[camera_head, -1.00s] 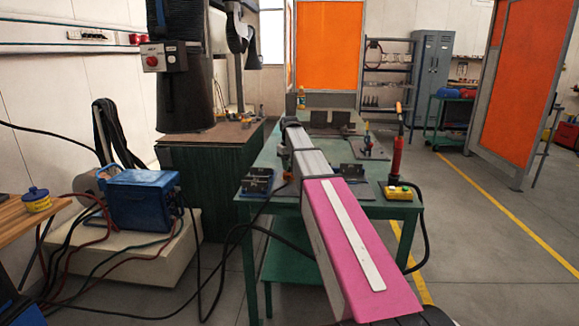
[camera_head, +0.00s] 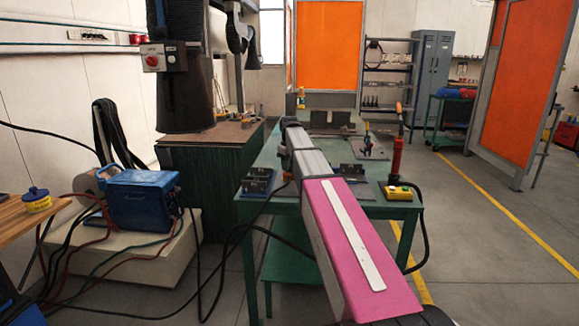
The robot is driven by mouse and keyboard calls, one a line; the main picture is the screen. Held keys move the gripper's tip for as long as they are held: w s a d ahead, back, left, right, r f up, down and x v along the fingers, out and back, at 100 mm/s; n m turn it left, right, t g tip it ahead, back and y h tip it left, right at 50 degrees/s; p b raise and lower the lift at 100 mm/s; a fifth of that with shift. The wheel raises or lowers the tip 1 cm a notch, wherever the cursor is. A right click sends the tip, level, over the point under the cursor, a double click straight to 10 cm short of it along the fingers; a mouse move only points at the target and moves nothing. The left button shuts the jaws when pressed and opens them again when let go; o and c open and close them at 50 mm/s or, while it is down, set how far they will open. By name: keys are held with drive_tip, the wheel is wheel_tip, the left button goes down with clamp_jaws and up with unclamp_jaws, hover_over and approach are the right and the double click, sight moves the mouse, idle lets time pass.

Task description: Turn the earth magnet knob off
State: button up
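My pink and grey arm reaches from the bottom of the head view out over the green welding table (camera_head: 262,206). Its far end is dark and small, and my gripper's fingers are hidden behind the arm. I cannot clearly make out the earth magnet or its knob. A black cable comes up onto the table's left side and ends close beside the arm, near a small orange part. I cannot tell what it joins.
Dark angle blocks (camera_head: 257,182) sit on the table left of the arm. A yellow button box (camera_head: 398,192) and a red torch-like tool (camera_head: 397,158) stand at the right edge. A blue welder (camera_head: 142,199) with cables is at left.

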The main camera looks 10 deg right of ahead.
drive_tip(key=shift+o, duration=1)
wheel_tip(320, 180, up, 11)
drive_tip(key=shift+f, duration=0.15)
